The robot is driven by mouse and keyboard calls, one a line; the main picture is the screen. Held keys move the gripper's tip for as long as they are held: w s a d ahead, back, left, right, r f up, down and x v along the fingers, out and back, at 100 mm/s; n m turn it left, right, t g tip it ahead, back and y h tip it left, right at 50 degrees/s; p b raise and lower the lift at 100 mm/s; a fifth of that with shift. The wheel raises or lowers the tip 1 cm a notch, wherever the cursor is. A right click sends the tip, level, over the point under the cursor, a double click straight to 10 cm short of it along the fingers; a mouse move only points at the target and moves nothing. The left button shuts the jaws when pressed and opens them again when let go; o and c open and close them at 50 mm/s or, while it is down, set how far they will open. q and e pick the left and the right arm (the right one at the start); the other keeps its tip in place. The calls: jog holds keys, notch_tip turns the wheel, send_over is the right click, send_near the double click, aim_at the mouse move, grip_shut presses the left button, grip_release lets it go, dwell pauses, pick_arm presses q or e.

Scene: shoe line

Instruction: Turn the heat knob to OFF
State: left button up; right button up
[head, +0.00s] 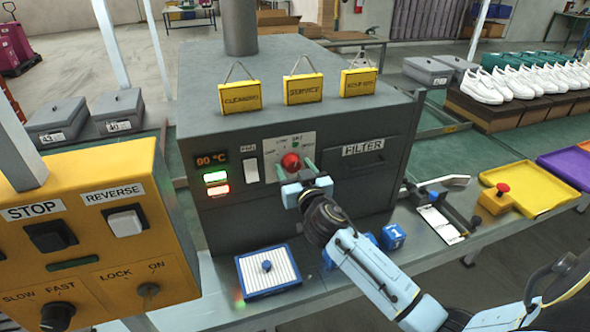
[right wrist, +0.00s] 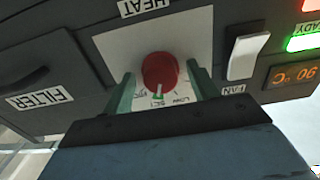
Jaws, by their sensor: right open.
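The red heat knob (head: 290,161) sits on a pale plate on the front of the grey oven (head: 290,120). In the right wrist view the knob (right wrist: 160,70) shows close up. A light mark on its rim points down in that view, towards a small middle label between two others, which I cannot read surely. My right gripper (head: 296,170) is open, with one green finger on each side of the knob. In the right wrist view the gripper (right wrist: 161,82) shows gaps beside the knob; contact is not clear. My left gripper is out of view.
A white fan switch (head: 251,170), lit lamps and a 90 °C display (head: 211,160) lie left of the knob. The filter drawer (head: 362,155) lies right. A yellow control box (head: 95,230) stands at front left.

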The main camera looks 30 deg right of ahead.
jog(key=c, duration=1)
jog(key=shift+n, duration=0.4)
jog(key=n, duration=0.3)
jog(key=shift+p, duration=0.3)
jog(key=n, duration=0.4)
jog(key=shift+d+n+p, duration=0.1)
jog(key=shift+n+p, duration=0.2)
jog(key=shift+p, duration=0.1)
jog(key=n, duration=0.4)
jog(key=shift+p, duration=0.4)
jog(key=shift+r+n+p, duration=0.1)
jog(key=shift+n+p, duration=0.2)
jog(key=shift+n, duration=1.7)
